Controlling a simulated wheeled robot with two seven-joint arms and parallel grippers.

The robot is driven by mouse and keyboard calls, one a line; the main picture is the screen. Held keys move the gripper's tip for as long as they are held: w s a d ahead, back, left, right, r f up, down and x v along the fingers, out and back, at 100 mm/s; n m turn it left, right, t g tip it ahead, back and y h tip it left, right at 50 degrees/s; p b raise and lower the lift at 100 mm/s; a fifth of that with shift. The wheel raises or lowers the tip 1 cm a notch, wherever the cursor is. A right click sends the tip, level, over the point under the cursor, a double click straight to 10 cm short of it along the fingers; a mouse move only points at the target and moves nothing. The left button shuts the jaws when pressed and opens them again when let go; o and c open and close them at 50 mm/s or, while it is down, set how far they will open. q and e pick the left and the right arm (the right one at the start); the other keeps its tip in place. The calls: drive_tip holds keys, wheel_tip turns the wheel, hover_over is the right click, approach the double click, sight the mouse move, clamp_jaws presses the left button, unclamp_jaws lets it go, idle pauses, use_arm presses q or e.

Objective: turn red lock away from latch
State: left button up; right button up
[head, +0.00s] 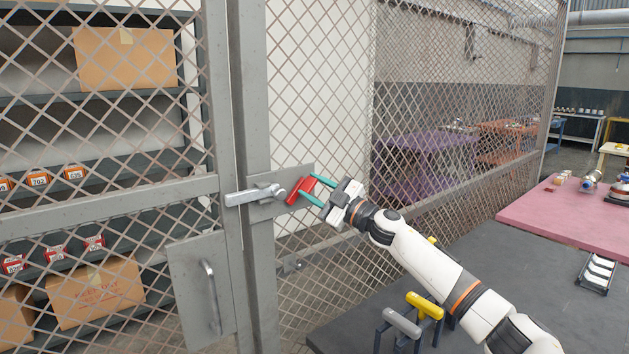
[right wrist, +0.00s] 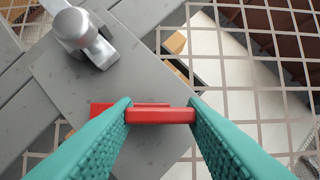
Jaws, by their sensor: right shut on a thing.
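The red lock (head: 299,190) sits on the grey plate of the mesh gate, tilted in the head view. In the right wrist view the red lock (right wrist: 160,115) lies between the green fingers. My right gripper (head: 312,190) is shut on it; its fingers (right wrist: 160,118) touch both ends of the red bar. The grey latch (head: 254,195) lies across the gate posts, just left of the red lock and apart from it. The latch knob (right wrist: 73,28) shows at the upper left in the right wrist view. My left gripper is not in view.
A gate handle (head: 211,297) is on a grey panel below the latch. A dark table (head: 480,300) with yellow and grey handled pieces (head: 425,306) stands under my right arm. A pink table (head: 560,213) is at the right. Shelves with boxes stand behind the mesh.

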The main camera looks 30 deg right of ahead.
drive_tip(key=shift+d+r+n+g+y+p, duration=0.1)
drive_tip(key=shift+n+g+p, duration=0.55)
drive_tip(key=shift+n+p, duration=0.8)
drive_tip(key=shift+a+r+n+g+y+p, duration=0.1)
drive_tip(key=shift+n+g+p, duration=0.7)
drive_tip(key=shift+n, duration=1)
drive_tip(key=shift+d+r+n+g+y+p, duration=0.1)
drive_tip(key=shift+n+g+p, duration=0.35)
drive_tip(key=shift+n+p, duration=1.1)
drive_tip(key=shift+f, duration=0.1)
drive_tip(key=o, duration=1)
